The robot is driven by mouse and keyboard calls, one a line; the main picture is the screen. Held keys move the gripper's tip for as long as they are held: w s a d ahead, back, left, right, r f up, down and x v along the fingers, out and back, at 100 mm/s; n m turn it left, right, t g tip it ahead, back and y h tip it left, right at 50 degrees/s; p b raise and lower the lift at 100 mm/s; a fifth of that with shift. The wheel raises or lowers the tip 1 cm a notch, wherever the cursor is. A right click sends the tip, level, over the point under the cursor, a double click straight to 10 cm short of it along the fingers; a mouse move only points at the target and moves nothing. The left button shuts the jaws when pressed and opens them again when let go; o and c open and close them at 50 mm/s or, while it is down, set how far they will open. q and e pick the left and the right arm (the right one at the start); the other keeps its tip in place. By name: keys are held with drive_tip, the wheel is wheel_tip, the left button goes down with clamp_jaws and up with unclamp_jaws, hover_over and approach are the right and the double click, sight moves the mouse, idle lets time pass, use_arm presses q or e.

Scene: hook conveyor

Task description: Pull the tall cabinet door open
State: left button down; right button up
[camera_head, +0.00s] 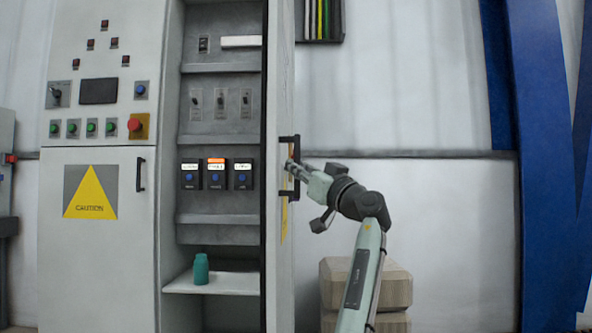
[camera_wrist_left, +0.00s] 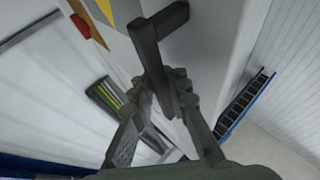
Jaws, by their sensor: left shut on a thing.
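The tall cabinet door (camera_head: 281,70) stands swung open and shows nearly edge-on to the right of the cabinet interior (camera_head: 221,140). Its black bar handle (camera_head: 296,143) is on the door's right-hand face. My left gripper (camera_head: 291,169) is shut on the handle, with the arm reaching up from the lower right. In the left wrist view the black handle (camera_wrist_left: 146,48) runs between the two fingers of my left gripper (camera_wrist_left: 168,92), and the door's pale face (camera_wrist_left: 215,50) is behind it. The fingers hide part of the handle. My right gripper is not in view.
A control panel cabinet (camera_head: 100,200) stands at left. Stacked boxes (camera_head: 395,285) sit behind my arm. A blue post (camera_head: 545,150) stands at right.

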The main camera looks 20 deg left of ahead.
use_arm(q)
drive_tip(key=shift+s+d, duration=0.1)
drive_tip(key=c, duration=1.6)
unclamp_jaws()
drive_tip(key=shift+s+d+r, duration=0.1)
drive_tip(key=shift+s+r, duration=0.05)
drive_tip(key=shift+r, duration=0.05)
drive_tip(key=shift+o, duration=0.2)
drive_tip(key=shift+f, duration=0.1)
drive_tip(key=shift+d+f, duration=0.1)
drive_tip(key=shift+d, duration=0.1)
drive_tip(key=v, duration=1.1)
drive_tip(key=shift+s, duration=0.2)
drive_tip(key=shift+d+f, duration=0.1)
drive_tip(key=shift+f, duration=0.05)
